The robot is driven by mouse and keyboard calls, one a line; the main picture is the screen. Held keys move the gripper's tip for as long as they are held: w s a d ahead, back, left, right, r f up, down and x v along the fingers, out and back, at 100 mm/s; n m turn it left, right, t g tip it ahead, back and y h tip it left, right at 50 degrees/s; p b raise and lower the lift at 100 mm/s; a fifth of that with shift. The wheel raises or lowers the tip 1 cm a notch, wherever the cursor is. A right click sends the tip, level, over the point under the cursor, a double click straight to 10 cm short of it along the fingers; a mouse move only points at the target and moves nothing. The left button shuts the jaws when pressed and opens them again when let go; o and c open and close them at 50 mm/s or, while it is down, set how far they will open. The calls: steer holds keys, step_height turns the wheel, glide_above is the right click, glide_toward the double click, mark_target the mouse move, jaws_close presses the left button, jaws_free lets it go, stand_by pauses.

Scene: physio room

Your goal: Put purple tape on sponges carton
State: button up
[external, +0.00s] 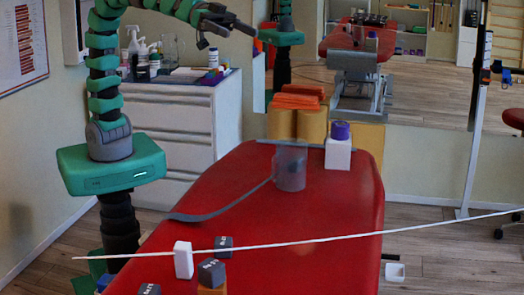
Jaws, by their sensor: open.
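A roll of purple tape (340,131) sits on top of a white box (338,155) at the far end of the red treatment table. Flat orange pieces that look like sponges (298,96) lie stacked on mustard-yellow boxes (312,125) just left of it. I cannot read a label that tells which box is the sponges carton. My gripper (231,30) is open and empty, high up at the top left of the table, well apart from the tape.
A translucent grey cylinder (290,167) with a grey strap (222,206) stands on the red table (310,235). A white block (183,260) and dark cubes (211,272) are near the front. A thin white line crosses the foreground. A drawer cabinet (170,120) holds bottles.

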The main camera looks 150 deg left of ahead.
steer(key=s+d+r+m+h, duration=0.1)
steer(key=s+d+r, duration=0.3)
steer(key=d, duration=0.3)
steer(key=s+d+r+m+h, duration=0.2)
steer(key=s+d+r, duration=0.2)
steer(key=d+r, duration=0.2)
steer(key=s+d+r+m+t+h, duration=0.1)
steer(key=s+d+r, duration=0.3)
steer(key=d, duration=0.4)
steer(key=shift+s+r+m, duration=0.3)
steer(key=shift+s+r, duration=0.1)
steer(key=shift+s, duration=0.15)
